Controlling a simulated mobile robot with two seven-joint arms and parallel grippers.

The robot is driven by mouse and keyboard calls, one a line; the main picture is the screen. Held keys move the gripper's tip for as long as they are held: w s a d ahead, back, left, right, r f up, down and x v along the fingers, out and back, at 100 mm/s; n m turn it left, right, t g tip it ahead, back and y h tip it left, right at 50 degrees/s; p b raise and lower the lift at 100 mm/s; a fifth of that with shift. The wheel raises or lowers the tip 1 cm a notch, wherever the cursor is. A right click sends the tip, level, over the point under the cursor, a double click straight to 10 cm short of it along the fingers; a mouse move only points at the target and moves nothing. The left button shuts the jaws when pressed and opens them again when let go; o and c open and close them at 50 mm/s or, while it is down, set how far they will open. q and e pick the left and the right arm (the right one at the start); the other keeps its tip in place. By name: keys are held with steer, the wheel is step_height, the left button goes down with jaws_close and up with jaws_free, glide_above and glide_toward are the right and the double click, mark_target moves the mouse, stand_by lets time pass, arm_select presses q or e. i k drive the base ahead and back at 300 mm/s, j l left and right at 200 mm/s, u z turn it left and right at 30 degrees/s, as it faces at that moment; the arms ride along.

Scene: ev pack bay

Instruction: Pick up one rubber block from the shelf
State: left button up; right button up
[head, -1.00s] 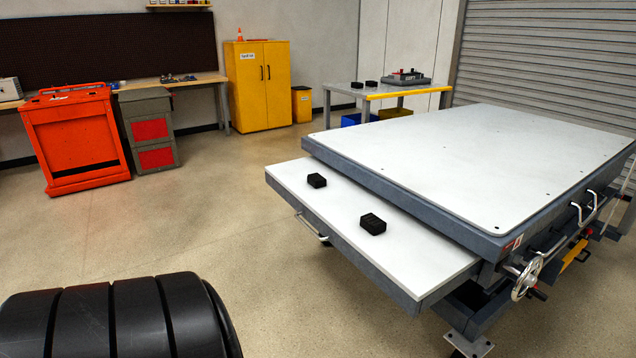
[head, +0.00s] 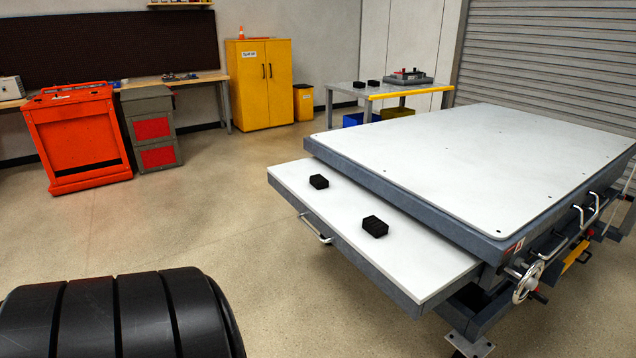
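Two black rubber blocks lie on the white pull-out shelf (head: 420,262) of the large grey lift table. One block (head: 319,181) is farther back and to the left. The other block (head: 375,226) is nearer and to the right. Two more small dark blocks, one of them here (head: 373,83), lie on the far side table. Neither of my grippers is in the head view. No block is being held in view.
The wide white top (head: 480,160) of the lift table rises just behind the shelf. A handwheel (head: 527,283) sticks out at its right side. An orange cart (head: 78,140) and yellow cabinet (head: 259,85) stand far back.

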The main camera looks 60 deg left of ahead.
mark_target(318, 181)
steer(key=j, duration=1.7)
steer(key=u, duration=0.05)
